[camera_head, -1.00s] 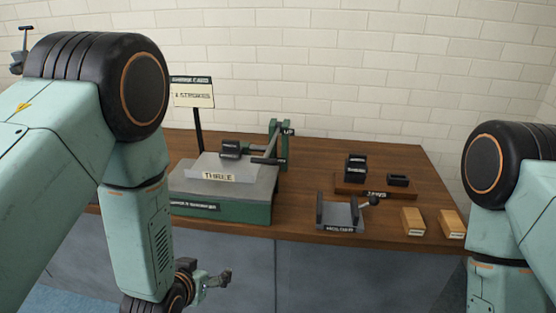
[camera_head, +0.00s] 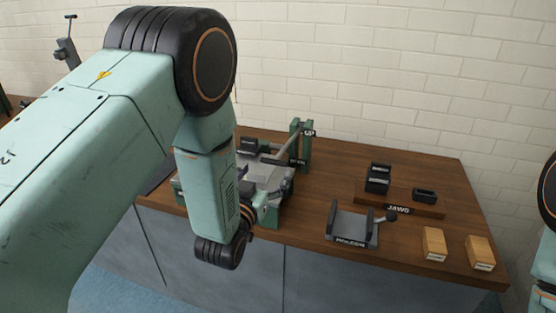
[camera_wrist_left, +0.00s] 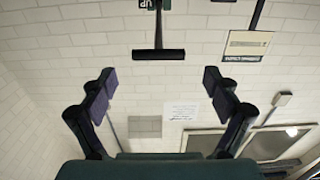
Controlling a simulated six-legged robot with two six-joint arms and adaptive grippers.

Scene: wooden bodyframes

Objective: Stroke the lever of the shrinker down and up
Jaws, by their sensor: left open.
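The shrinker, a machine with a green base and grey top, stands on the left part of the workbench, partly hidden by my left arm. Its lever (camera_head: 288,146) is a thin rod slanting beside a green post (camera_head: 301,145) with an UP label. In the left wrist view a black crossbar handle (camera_wrist_left: 158,53) on a rod lies just beyond my fingertips, beside an upside-down UP label. My left gripper (camera_wrist_left: 160,80) is open and empty, its fingers spread on both sides of the handle's line without visible contact. In the head view my forearm and wrist largely hide it. My right gripper is out of view.
A grey holder (camera_head: 352,228) with a knob stands at the bench's front edge. A JAWS board (camera_head: 410,206) carries dark blocks. Two wooden blocks (camera_head: 433,243) (camera_head: 481,252) lie to the right. A sign (camera_wrist_left: 247,45) hangs near the handle in the wrist view.

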